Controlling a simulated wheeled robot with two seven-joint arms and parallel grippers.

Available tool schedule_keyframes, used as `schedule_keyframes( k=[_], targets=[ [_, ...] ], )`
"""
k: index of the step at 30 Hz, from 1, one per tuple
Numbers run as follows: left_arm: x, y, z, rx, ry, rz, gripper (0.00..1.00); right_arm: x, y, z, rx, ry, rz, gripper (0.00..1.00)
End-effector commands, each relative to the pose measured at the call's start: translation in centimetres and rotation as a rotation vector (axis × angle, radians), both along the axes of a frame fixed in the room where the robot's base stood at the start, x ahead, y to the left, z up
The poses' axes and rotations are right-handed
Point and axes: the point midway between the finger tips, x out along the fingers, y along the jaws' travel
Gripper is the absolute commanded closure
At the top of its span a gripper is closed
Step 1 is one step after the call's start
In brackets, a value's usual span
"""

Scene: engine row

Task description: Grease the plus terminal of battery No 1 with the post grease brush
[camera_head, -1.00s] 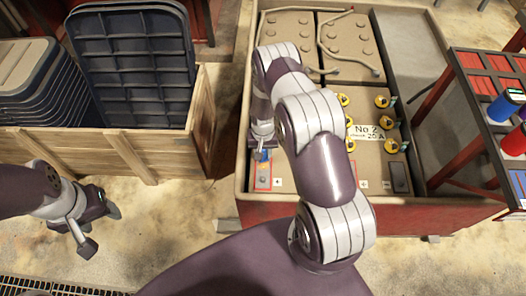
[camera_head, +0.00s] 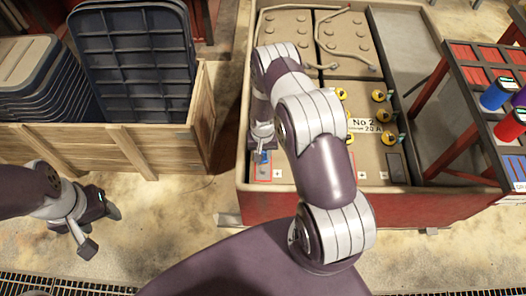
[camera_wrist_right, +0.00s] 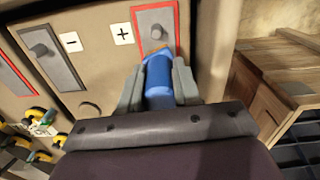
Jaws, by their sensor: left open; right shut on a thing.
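My right gripper (camera_wrist_right: 158,85) is shut on a blue-handled brush (camera_wrist_right: 159,82). The brush's orange tip is at the lower edge of a red-framed grey terminal plate (camera_wrist_right: 144,22), close below the grey post (camera_wrist_right: 156,32); I cannot tell whether it touches. A "+" label (camera_wrist_right: 122,34) is beside the plate. In the head view my right gripper (camera_head: 262,150) is over the left front battery, by the red-framed terminal (camera_head: 262,173). My arm covers most of this battery, and its number is hidden. My left gripper (camera_head: 98,225) is open and empty above the floor.
A "No 2" label (camera_head: 364,123) and yellow caps are on the battery to the right. A wooden crate (camera_head: 130,150) with dark trays stands at left. A red-framed rack (camera_head: 455,95) with blue and red cups is at right. The floor in front is clear.

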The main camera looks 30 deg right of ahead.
Motion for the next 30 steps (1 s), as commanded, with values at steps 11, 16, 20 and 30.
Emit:
schedule_keyframes(
  k=[11,16,20,30],
  targets=[
    [0.0,0.0,3.0,0.000,-0.001,0.000,0.42,0.6,-0.1,3.2,-0.001,-0.005,0.003,1.00],
    [0.0,0.0,4.1,0.000,-0.001,0.000,0.42,0.7,-0.1,4.7,-0.001,-0.004,0.004,1.00],
    [0.0,0.0,4.8,0.000,-0.001,0.000,0.42,0.8,-0.1,5.8,-0.001,-0.004,0.005,1.00],
    [0.0,0.0,5.0,0.000,-0.001,0.000,0.42,0.9,-0.1,6.1,0.000,-0.003,0.006,1.00]
  ],
)
